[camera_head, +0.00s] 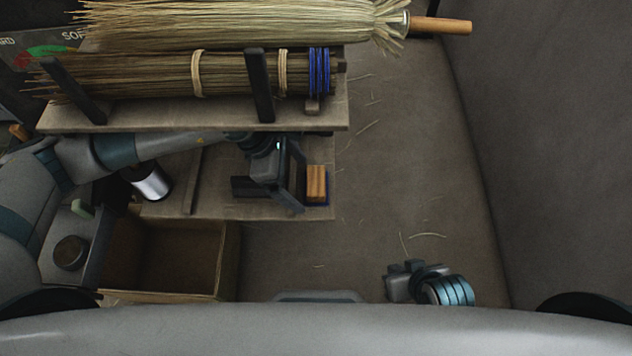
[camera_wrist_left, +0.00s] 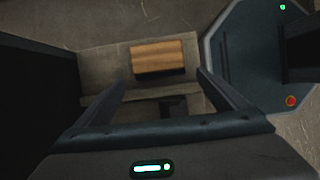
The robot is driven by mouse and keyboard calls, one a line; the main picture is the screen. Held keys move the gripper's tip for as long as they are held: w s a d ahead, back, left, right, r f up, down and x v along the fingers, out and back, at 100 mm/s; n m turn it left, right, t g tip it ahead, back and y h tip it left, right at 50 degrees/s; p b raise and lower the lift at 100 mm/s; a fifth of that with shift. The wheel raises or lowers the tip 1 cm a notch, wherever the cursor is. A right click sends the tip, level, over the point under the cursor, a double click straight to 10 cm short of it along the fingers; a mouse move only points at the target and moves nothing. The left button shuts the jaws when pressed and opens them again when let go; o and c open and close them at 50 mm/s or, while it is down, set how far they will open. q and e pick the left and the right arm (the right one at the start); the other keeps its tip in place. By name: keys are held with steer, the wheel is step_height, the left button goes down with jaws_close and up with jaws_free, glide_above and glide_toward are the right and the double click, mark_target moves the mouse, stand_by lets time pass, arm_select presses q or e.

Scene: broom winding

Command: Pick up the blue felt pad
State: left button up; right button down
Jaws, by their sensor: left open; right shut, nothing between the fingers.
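A wooden block (camera_head: 316,183) with a thin blue edge (camera_head: 318,206) showing along its lower and right sides sits at the right end of the lower shelf. The blue edge seems to be the felt pad, mostly hidden by the block. The wooden block (camera_wrist_left: 158,57) also shows beyond my fingers in the left wrist view, with a dark strip along its near side. My left gripper (camera_head: 272,180) is open and empty, just left of the block and apart from it. My right gripper (camera_head: 405,277) is shut and empty, low at the right over the floor.
An upper rack (camera_head: 215,118) with a bound straw bundle (camera_head: 150,78) and blue rings (camera_head: 319,72) stands behind my left gripper. A metal cylinder (camera_head: 150,183) is left on the lower shelf (camera_head: 240,212). An open wooden box (camera_head: 225,262) is in front. Floor at right is mostly clear.

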mark_target(320, 180)
arm_select(q)
steer(key=shift+d, duration=0.2)
steer(key=d, duration=0.5)
steer(key=shift+d+f+p, duration=0.1)
steer(key=shift+f+p, duration=0.2)
steer(key=shift+f, duration=0.25)
steer(key=c, duration=1.2)
